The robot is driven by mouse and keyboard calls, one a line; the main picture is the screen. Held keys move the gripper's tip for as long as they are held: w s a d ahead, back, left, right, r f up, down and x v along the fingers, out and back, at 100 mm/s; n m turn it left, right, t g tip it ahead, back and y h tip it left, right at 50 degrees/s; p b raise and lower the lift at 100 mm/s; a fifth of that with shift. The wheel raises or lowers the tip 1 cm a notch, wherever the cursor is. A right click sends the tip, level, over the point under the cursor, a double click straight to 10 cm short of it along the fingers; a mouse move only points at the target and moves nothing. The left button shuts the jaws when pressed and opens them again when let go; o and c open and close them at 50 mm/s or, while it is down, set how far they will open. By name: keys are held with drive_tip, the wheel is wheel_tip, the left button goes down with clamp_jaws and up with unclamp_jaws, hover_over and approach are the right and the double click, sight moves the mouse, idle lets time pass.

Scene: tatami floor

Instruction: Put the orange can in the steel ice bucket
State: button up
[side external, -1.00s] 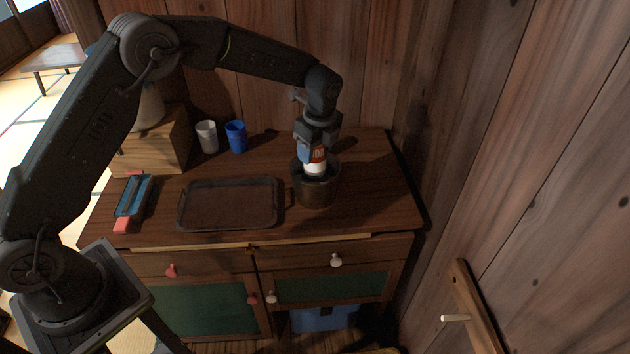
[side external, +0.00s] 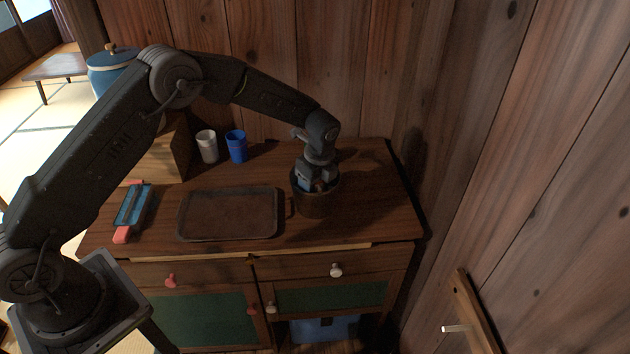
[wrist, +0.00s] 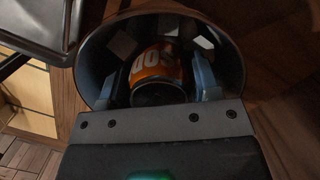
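The orange can (wrist: 157,63) with white lettering is inside the steel ice bucket, between my two fingers in the wrist view. Its dark round end faces the camera. The dark steel ice bucket (side external: 316,203) stands upright at the right of the cabinet top; its rim and inner wall curve around the can in the wrist view (wrist: 232,62). My gripper (side external: 318,186) points down with its fingers inside the bucket mouth. In the wrist view the fingers (wrist: 160,78) flank the can closely; whether they press on it is unclear. The bucket hides the can's lower part in the side view.
A dark rectangular tray (side external: 229,237) lies left of the bucket. A blue cup (side external: 237,147) and a white cup (side external: 207,147) stand at the back. A blue and red item (side external: 133,208) lies at the left. Wooden walls rise behind and right.

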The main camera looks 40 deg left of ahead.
drive_tip(key=shift+o, duration=0.7)
drive_tip(key=r, duration=0.4)
drive_tip(key=d+r, duration=0.1)
drive_tip(key=r, duration=0.7)
drive_tip(key=shift+s+d+r, duration=0.15)
drive_tip(key=shift+d, duration=0.25)
drive_tip(key=s+a+r+n+t+h, duration=0.1)
drive_tip(key=s+a+r+n+t, duration=0.2)
drive_tip(key=s+r+n, duration=0.9)
drive_tip(key=s+a+r+n+t, duration=0.1)
drive_tip(key=s+n, duration=0.6)
drive_tip(key=s, duration=1.3)
drive_tip(key=shift+s+r+t+h, duration=0.3)
drive_tip(key=shift+s+t, duration=0.1)
drive_tip(key=shift+t, duration=0.3)
